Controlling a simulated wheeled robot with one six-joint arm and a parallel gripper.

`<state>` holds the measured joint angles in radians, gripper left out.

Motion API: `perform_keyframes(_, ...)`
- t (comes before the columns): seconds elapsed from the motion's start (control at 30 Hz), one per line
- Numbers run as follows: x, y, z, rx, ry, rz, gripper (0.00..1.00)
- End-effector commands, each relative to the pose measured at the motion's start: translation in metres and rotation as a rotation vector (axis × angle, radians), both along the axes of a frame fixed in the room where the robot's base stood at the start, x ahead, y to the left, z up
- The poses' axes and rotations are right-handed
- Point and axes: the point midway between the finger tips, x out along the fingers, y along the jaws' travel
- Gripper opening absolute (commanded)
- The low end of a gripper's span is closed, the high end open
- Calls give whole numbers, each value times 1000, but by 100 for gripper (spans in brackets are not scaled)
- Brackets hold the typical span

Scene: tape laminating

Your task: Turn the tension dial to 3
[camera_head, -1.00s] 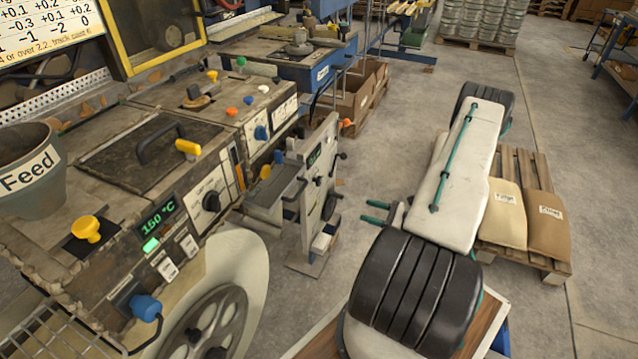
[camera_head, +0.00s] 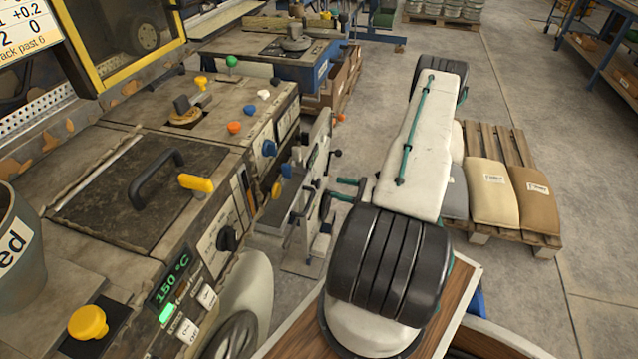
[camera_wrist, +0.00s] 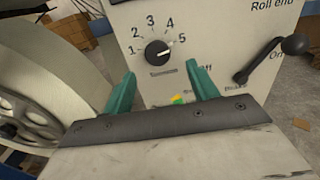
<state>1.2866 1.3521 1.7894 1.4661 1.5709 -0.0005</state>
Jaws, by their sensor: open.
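The tension dial (camera_wrist: 157,52) is a round black knob on a pale panel (camera_wrist: 215,30) in the wrist view. Numbers 1 to 5 are printed in an arc around it. A small white mark on the knob seems to point right, near the 5, though this is hard to read exactly. My gripper (camera_wrist: 160,69) has two teal fingers, spread apart and empty, below and on either side of the dial. In the head view my gripper (camera_head: 338,189) points left at the narrow upright machine (camera_head: 320,150); the dial cannot be made out there.
A black crank handle (camera_wrist: 272,60) sticks out right of the dial, beside On and Off lettering. A large grey wheel (camera_wrist: 40,85) is at the left. In the head view, the heated machine (camera_head: 140,190) with knobs stands left; a pallet with sacks (camera_head: 490,190) lies right.

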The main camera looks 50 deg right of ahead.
Motion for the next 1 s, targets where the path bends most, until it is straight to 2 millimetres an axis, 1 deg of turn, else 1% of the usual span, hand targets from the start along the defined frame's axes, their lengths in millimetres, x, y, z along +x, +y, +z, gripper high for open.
perform_keyframes(0.03, 10, 7, 0, 0, 0, 9, 58)
perform_keyframes(0.1, 22, 13, 0, 0, 0, 12, 58)
perform_keyframes(0.3, 49, 24, 0, 0, 0, 11, 58)
perform_keyframes(0.47, 58, 27, 0, 0, 0, 8, 58)
perform_keyframes(0.73, 59, 26, 0, 0, 0, 4, 58)
perform_keyframes(0.77, 59, 26, 0, 0, 0, 4, 50)
perform_keyframes(0.8, 58, 26, 0, 1, 0, 4, 39)
perform_keyframes(0.9, 58, 26, 0, 1, 0, 4, 15)
perform_keyframes(1.0, 58, 25, 0, 0, 0, 3, 15)
